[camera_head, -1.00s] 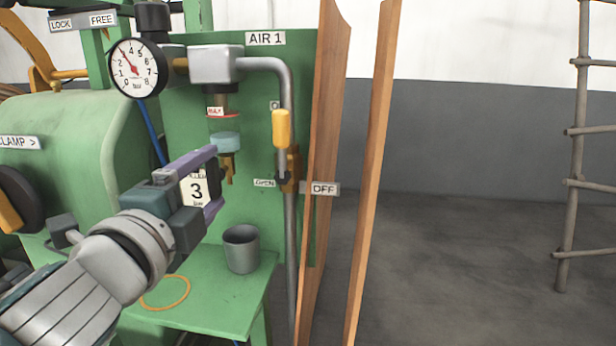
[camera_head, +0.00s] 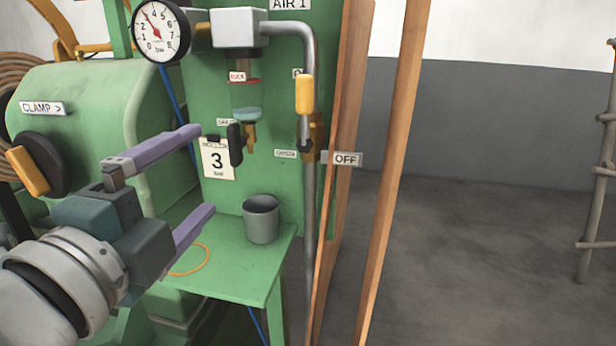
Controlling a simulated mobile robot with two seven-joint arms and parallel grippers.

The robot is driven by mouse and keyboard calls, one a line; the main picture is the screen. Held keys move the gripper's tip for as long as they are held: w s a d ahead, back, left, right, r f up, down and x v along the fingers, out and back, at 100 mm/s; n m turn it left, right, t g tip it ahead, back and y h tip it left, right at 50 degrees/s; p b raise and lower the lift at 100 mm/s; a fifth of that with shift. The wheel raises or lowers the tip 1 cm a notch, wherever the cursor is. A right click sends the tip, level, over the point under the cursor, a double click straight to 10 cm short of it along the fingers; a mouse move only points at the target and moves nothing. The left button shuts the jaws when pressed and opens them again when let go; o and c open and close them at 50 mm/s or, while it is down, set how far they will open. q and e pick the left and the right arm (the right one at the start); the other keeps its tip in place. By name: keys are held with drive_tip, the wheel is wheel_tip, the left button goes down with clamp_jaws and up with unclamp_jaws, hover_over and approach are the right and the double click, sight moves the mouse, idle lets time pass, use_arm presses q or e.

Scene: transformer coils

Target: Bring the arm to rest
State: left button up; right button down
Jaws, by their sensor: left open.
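My left gripper (camera_head: 207,172) is in the left half of the head view, with its two purple fingers spread wide. It is open and empty. It is in front of the green machine, to the left of a card marked 3 (camera_head: 217,170) on the green panel (camera_head: 270,180). The fingers look apart from the metal cup (camera_head: 261,222) on the green shelf (camera_head: 245,265). My right gripper is not in view.
A pressure gauge (camera_head: 160,31), a pipe with a yellow-handled valve (camera_head: 304,95) and an OFF label (camera_head: 345,159) are around the panel. Wooden planks (camera_head: 395,170) stand right of it. A ladder (camera_head: 597,180) is at the far right. Open floor (camera_head: 480,260) lies between.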

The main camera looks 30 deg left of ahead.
use_arm(q)
drive_tip(key=shift+s+d, duration=0.15)
drive_tip(key=shift+s, duration=0.5)
